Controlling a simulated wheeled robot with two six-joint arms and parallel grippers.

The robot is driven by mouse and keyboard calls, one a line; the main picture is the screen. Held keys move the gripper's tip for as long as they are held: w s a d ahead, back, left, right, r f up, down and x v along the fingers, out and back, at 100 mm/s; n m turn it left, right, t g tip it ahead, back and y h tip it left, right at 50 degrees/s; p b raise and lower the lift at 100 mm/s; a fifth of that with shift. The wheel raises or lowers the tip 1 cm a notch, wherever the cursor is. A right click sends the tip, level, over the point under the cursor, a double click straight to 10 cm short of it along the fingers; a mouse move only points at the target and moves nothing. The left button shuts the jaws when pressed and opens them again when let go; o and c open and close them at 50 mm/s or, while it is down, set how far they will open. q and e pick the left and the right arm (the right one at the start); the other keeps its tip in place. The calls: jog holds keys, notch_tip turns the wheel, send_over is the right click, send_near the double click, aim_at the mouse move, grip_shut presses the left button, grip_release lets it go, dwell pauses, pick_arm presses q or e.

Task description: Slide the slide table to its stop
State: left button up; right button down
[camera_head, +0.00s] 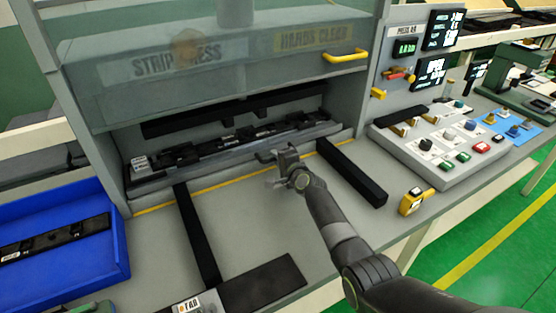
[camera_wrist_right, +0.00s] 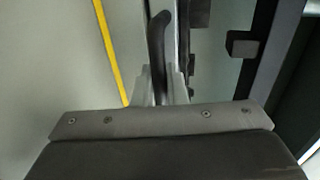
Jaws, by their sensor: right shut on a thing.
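The slide table (camera_head: 228,154) is a long grey plate in the press opening, with a dark strip (camera_head: 255,133) lying along it. A dark bar handle (camera_head: 264,156) sticks out at its front edge. My right gripper (camera_head: 284,158) is at this handle, shut on it. In the right wrist view the fingers (camera_wrist_right: 163,90) close around the lower part of the curved black handle (camera_wrist_right: 158,45). The fingers hide part of the handle. The slide table appears to sit inside the opening, behind the yellow line. My left gripper is not in view.
Two black rails (camera_head: 197,238) (camera_head: 352,173) run forward on the bench. A clear guard with a yellow handle (camera_head: 345,56) is raised above the opening. A blue bin (camera_head: 120,243) stands at left, a button panel (camera_head: 437,146) at right, and a yellow device (camera_head: 411,202) near the front edge.

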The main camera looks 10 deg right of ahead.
jog(key=shift+r, duration=0.2)
jog(key=c, duration=1.8)
grip_release()
jog(key=shift+w, duration=0.1)
jog(key=shift+o, duration=1.3)
jog(key=shift+w+a+f, duration=0.1)
jog(key=shift+w+f, duration=0.05)
jog(key=shift+f, duration=0.05)
jog(key=shift+s+d+r+p, duration=0.2)
jog(key=shift+s+d+p, duration=0.05)
jog(key=shift+s+p, duration=0.35)
jog(key=p+v, duration=0.2)
jog(key=v, duration=0.5)
jog(key=shift+p, duration=0.35)
jog(key=v, duration=0.9)
